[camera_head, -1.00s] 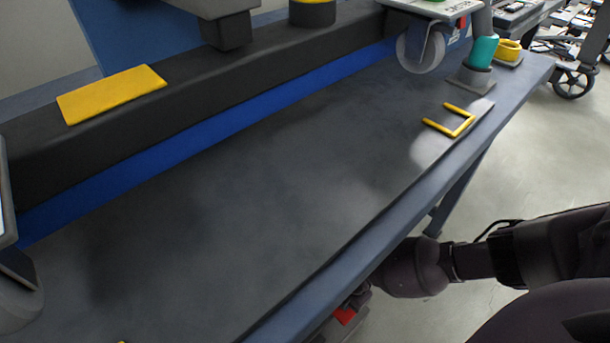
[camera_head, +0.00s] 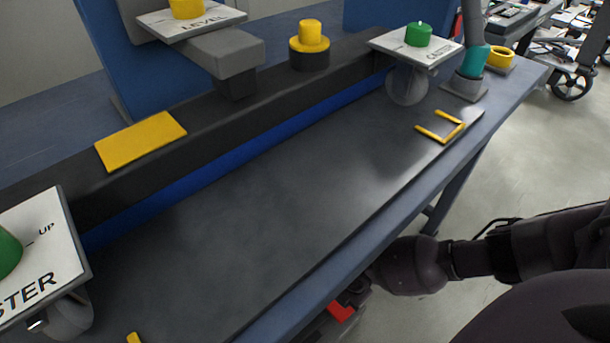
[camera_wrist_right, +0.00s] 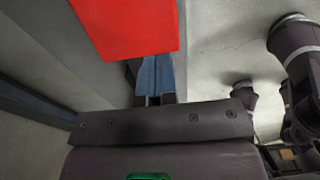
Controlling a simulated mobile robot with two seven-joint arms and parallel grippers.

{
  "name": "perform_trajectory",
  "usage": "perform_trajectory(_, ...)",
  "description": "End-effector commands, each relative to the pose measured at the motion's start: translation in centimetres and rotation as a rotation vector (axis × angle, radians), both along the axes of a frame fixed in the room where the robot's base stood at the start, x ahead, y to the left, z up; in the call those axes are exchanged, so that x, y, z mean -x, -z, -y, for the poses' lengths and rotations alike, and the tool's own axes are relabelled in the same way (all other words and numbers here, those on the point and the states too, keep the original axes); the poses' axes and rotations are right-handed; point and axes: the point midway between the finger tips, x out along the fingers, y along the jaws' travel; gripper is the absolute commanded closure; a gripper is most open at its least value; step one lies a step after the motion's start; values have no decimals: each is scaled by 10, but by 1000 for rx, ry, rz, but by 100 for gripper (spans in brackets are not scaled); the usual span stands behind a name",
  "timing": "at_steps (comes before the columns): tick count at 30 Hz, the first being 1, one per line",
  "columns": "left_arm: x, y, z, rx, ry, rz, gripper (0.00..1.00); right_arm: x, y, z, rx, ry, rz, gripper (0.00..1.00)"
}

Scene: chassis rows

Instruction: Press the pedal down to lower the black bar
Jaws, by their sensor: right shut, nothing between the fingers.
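The black bar (camera_head: 270,88) runs along the back of the bench, low over the dark plate, with a narrow blue strip showing beneath it. The red pedal (camera_head: 341,311) shows partly under the bench's front edge. It fills the top of the right wrist view (camera_wrist_right: 130,22). My right gripper (camera_wrist_right: 155,95) is shut and empty, right at the red pedal, which overlaps its tips in that view; contact cannot be told for certain. In the head view my right arm comes in from the right and its hand is mostly hidden below the bench. My left gripper is not in view.
A caster wheel (camera_head: 407,86) and another wheel (camera_head: 68,318) hang under white labelled plates with green knobs. The dark plate's (camera_head: 260,210) middle is clear.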

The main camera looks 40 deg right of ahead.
Motion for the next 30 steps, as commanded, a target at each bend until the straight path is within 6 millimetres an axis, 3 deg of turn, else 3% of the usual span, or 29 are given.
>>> perform_trajectory(1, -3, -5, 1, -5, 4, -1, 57, -3, -11, 0, 0, 0, 8, 100)
perform_trajectory(16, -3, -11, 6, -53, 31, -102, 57, 12, -56, 1, 0, 0, 9, 100)
perform_trajectory(30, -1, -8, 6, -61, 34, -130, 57, 20, -59, 1, 0, 0, 0, 100)
